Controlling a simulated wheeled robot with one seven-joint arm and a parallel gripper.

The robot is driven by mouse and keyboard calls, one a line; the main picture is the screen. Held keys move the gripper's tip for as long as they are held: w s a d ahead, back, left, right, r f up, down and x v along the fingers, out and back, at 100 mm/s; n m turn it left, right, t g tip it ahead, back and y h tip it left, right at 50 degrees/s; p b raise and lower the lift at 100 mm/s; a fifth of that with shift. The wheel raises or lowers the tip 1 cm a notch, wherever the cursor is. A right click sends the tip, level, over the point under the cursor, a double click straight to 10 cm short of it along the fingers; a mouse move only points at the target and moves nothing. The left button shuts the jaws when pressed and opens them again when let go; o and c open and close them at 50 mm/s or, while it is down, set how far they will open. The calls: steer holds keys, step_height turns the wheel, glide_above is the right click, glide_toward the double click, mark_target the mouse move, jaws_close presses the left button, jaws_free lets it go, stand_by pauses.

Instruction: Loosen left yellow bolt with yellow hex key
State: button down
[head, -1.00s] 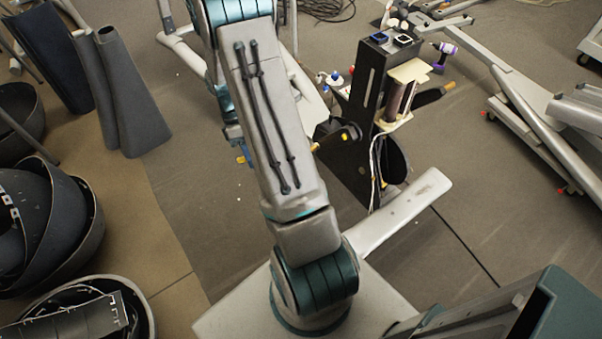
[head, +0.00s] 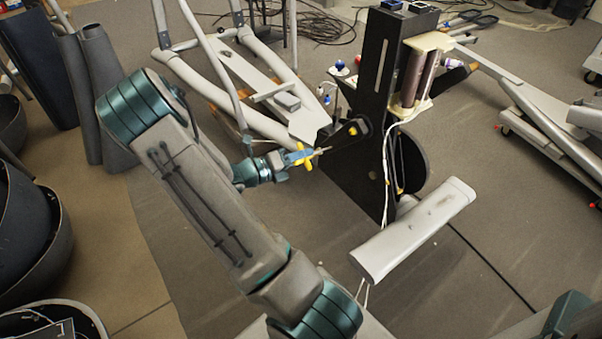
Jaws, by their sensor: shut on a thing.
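My gripper (head: 289,160) is beside the black upright of the machine, left of its short black crank arm. It is shut on a small tool with yellow parts, which I take to be the yellow hex key (head: 307,163). A thin grey tip points right, towards the crank's lower left end; whether it touches is too small to tell. A yellow bolt (head: 353,131) shows on the crank near the upright. At the crank's left end, any bolt is hidden or blurred behind the tool and gripper.
The black upright (head: 376,95) carries brown cylinders (head: 413,78) and white cables. A grey padded bar (head: 412,232) juts out low in front. A grey frame (head: 235,75) stands behind my gripper. Dark bowl-shaped shells (head: 35,215) lie at left. Carpet between is free.

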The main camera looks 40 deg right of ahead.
steer(key=d+f+n+t+h+b, duration=0.1)
steer(key=d+b, duration=0.3)
steer(key=d, duration=0.4)
steer(key=shift+d+f+t, duration=0.35)
steer(key=shift+f+t, duration=0.05)
steer(key=shift+f, duration=0.1)
steer(key=shift+w, duration=0.1)
steer(key=shift+w+a+r+p, duration=0.1)
steer(key=shift+p, duration=0.45)
stand_by(0.5)
